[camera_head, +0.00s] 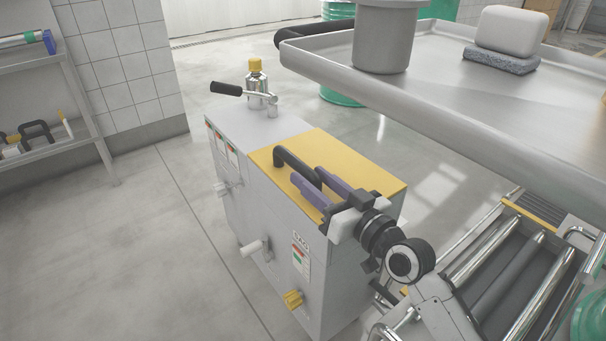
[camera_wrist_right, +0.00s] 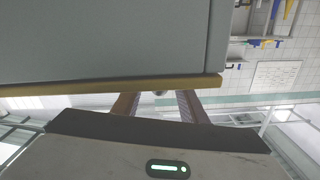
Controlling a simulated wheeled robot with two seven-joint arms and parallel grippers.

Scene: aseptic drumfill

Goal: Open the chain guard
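The chain guard appears to be the yellow lid (camera_head: 355,165) on top of the grey machine cabinet; it lies flat and closed. A black bar handle (camera_head: 292,160) stands on it. My right gripper (camera_head: 304,172) is over the lid's near edge, with its two purple fingers apart at the near end of the handle. I cannot tell whether they touch the handle. In the right wrist view the yellow edge (camera_wrist_right: 120,87) runs just above the fingers, a gap shows between them (camera_wrist_right: 157,100), and the handle is not visible. My left gripper is out of view.
A steel tray table (camera_head: 450,110) with a pot and a white block overhangs at the right. A roller conveyor (camera_head: 510,270) stands at lower right. Floor at left is clear.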

